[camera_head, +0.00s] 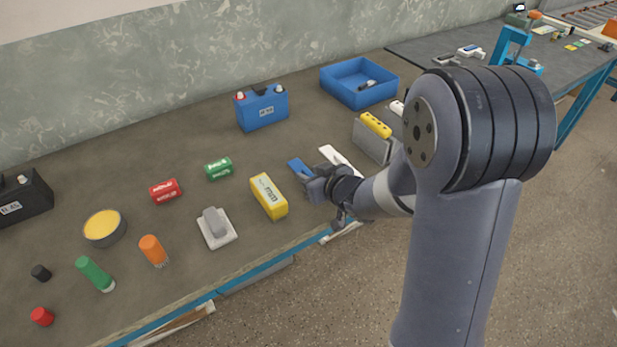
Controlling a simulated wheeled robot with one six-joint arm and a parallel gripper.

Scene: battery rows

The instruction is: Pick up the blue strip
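My gripper is at the strip's near end, close to the table's front edge. From this view I cannot tell whether it touches the strip or hangs above it. The fingers are small, dark and partly hidden by my wrist, so their opening does not show.
A white strip (341,159) lies just right of the blue strip. A yellow block (269,196) stands to the left. A grey block with a yellow piece (376,124) on top stands to the right. Behind are a blue battery (263,112) and a blue bin (343,91).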

